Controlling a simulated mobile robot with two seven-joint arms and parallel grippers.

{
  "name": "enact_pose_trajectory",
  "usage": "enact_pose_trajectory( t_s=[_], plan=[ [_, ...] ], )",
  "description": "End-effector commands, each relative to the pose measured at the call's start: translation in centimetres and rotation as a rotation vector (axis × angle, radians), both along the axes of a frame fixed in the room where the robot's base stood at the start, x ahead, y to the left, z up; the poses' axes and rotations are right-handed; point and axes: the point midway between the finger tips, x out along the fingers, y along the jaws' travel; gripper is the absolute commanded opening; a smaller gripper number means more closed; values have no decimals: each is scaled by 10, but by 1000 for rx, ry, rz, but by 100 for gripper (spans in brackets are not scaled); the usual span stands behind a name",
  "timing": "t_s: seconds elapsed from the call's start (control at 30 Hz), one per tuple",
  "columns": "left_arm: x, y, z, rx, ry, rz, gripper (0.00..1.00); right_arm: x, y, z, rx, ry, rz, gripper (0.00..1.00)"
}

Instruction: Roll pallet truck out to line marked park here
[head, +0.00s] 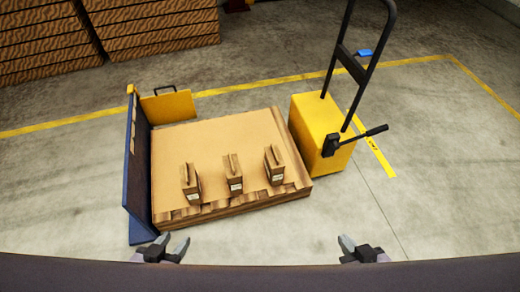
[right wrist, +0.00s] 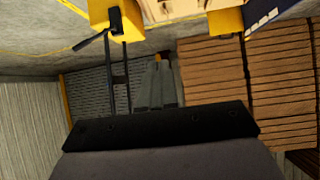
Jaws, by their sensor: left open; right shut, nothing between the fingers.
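The pallet truck (head: 318,130) is a yellow block with a tall black loop handle and a side lever. It stands against the right side of a wooden pallet load. In the right wrist view its yellow body (right wrist: 103,14) and black handle show at the top left. A short yellow floor line (head: 378,158) with small dark lettering, too small to read, lies just right of the truck. My left gripper (head: 174,246) is open and empty at the near edge, below the pallet. My right gripper (head: 349,244) is shut and empty, nearer than the truck and apart from it.
The pallet (head: 230,130) carries three small brown bags. A dark blue panel (head: 138,170) and yellow piece (head: 168,107) stand at its left. Stacked brown sacks or boards (head: 45,40) fill the back left. Floor at right is clear.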

Motion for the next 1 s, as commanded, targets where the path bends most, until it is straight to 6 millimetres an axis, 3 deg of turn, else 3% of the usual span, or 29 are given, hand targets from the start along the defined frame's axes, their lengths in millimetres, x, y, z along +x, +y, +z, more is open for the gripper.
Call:
enact_pose_trajectory(
  t_s=[0.43, 0.47, 0.6, 0.63, 0.67, 0.7, 0.73, 1.0],
  plan=[
    [0, 0, 0, 1, 1, 1, 43, 0, 0, 0, 0, 0, 0, 0],
    [0, 0, 0, 1, 1, 1, 43, 0, 0, 0, 0, 0, 0, 3],
    [-1, 1, 0, 1, 1, 1, 43, 0, 0, 0, 0, 0, 0, 49],
    [-1, 1, 0, 1, 2, 1, 43, 0, 0, 0, 0, 0, 0, 55],
    [-1, 1, 0, 1, 2, 1, 43, 0, 0, 0, 0, 0, 0, 55],
    [-1, 0, -1, 1, 2, 1, 43, 0, 0, 0, 0, 0, 0, 45],
    [-1, 1, -1, 1, 2, 1, 43, 0, 0, 0, 0, 0, 0, 43],
    [-3, 0, -2, 0, 6, 1, 43, -2, 0, -1, 0, 3, 1, 43]
  ],
)
